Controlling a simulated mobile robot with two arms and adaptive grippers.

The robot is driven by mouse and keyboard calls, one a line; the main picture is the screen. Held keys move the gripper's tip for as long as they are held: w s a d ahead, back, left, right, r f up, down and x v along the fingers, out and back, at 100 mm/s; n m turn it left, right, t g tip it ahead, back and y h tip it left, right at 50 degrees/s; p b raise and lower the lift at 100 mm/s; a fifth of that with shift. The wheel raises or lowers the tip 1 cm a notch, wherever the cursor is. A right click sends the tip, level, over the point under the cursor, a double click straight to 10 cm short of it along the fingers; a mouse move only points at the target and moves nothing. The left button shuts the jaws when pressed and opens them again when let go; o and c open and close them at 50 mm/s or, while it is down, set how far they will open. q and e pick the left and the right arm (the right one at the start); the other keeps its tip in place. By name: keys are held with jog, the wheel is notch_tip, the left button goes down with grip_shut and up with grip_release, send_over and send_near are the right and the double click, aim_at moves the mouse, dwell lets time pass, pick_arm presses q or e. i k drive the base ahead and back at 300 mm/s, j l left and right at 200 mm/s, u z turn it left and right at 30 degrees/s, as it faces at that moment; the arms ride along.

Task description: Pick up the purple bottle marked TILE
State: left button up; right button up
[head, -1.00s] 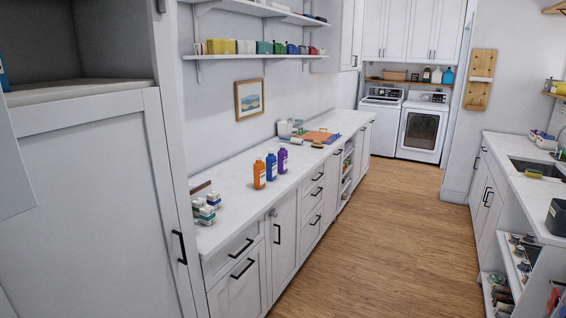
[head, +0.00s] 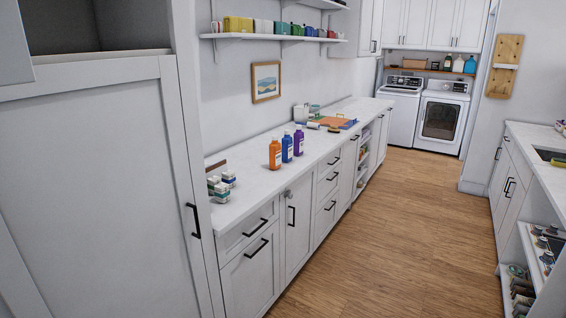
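The purple bottle (head: 299,142) stands upright on the long white counter (head: 250,190) along the left wall. It is the farthest of three bottles in a row, with a blue bottle (head: 287,148) and an orange bottle (head: 275,155) nearer to me. Each has a pale label, but the lettering is too small to read. Neither of my grippers shows in the head view.
Small boxes (head: 221,187) sit at the counter's near end, and a tall cabinet (head: 95,190) stands at left. Wooden floor (head: 390,230) is clear between the left counter and the right counter (head: 540,160). A washer and dryer (head: 440,122) stand at the back.

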aim_at(299, 136)
jog(key=i+l+u, duration=0.15)
jog(key=u, duration=0.25)
jog(key=i+l+u, duration=0.45)
jog(key=i+l, duration=0.15)
jog(key=i+l+u, duration=0.1)
jog(key=i+l, duration=0.2)
jog(key=l, duration=0.15)
jog(key=i+l+u, duration=0.1)
jog(key=i+l, duration=0.15)
jog(key=i+l+u, duration=0.1)
jog(key=l, duration=0.35)
jog(key=i+l+u, duration=0.1)
jog(key=i+l, duration=0.25)
jog(key=l, duration=0.1)
